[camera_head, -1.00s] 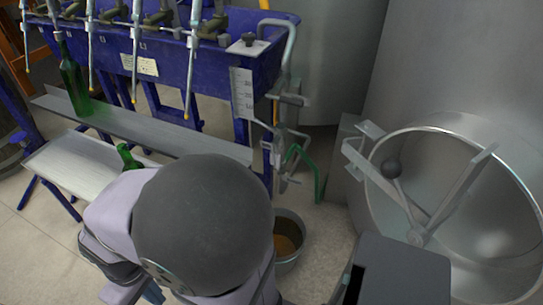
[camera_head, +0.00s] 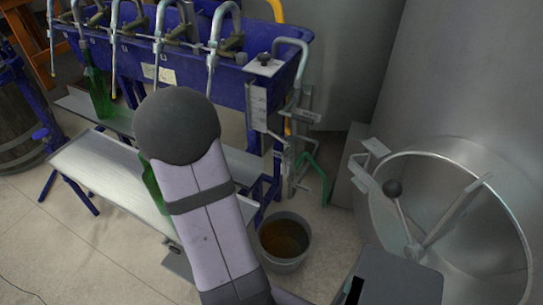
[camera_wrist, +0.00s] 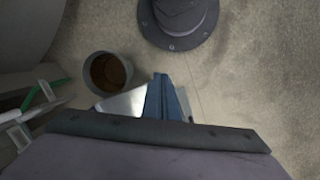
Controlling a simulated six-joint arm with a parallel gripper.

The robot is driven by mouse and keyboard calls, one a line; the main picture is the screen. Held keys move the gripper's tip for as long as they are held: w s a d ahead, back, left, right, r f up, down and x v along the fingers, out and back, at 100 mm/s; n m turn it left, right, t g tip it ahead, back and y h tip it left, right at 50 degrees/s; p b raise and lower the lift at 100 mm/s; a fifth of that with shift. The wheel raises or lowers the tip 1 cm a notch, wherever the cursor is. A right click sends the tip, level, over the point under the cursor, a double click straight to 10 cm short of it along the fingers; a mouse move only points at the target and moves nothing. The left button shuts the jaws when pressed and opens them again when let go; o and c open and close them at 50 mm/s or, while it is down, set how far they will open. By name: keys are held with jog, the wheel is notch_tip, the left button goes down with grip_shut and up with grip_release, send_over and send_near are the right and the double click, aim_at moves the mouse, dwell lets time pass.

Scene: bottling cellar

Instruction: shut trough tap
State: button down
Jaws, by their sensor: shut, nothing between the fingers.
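The blue trough (camera_head: 185,65) stands at the back left in the head view, with a row of metal spouts along its top. Pipework (camera_head: 290,135) runs down its right end. A green bent bar or lever (camera_head: 314,168) shows low on that pipework; whether it is the tap's handle, and how it is set, I cannot tell. In the wrist view a green piece (camera_wrist: 31,97) lies at the left edge beside pale metal parts. My gripper (camera_wrist: 162,82) points at the floor, blue fingers shut and empty, right of these parts and apart from them. My arm hides it in the head view.
A grey bucket with brown contents (camera_head: 284,240) stands on the floor below the pipework; it also shows in the wrist view (camera_wrist: 108,72). A bench (camera_head: 105,170) and green bottles (camera_head: 98,95) are at left. A large steel tank (camera_head: 440,110) with an open round hatch stands at right.

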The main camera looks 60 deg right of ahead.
jog(key=w+d+r+m+h, duration=0.1)
jog(key=d+r, duration=0.1)
jog(key=d, duration=0.4)
jog(key=w+d+r+m+h, duration=0.1)
jog(key=d+r+h, duration=0.1)
jog(key=d, duration=0.5)
jog(key=w+d+r+m+g+h, duration=0.1)
jog(key=d+r+m, duration=0.1)
jog(key=d, duration=0.4)
jog(key=shift+w+d+r, duration=0.15)
jog(key=shift+w+d, duration=0.2)
jog(key=shift+w, duration=0.05)
jog(key=shift+s+d+r+m+g+h, duration=0.3)
jog(key=shift+d+r+m, duration=0.35)
jog(key=shift+m, duration=0.5)
jog(key=shift+s+d+r+m+g+h, duration=0.15)
jog(key=shift+d+r+m+h, duration=0.35)
jog(key=shift+m, duration=0.7)
jog(key=shift+s+d+r+m+g+h, duration=0.2)
jog(key=shift+d+r+m, duration=0.4)
jog(key=shift+r+m, duration=0.4)
jog(key=shift+s+f, duration=0.1)
jog(key=shift+f, duration=0.15)
jog(key=x, duration=1)
jog(key=shift+p, duration=0.45)
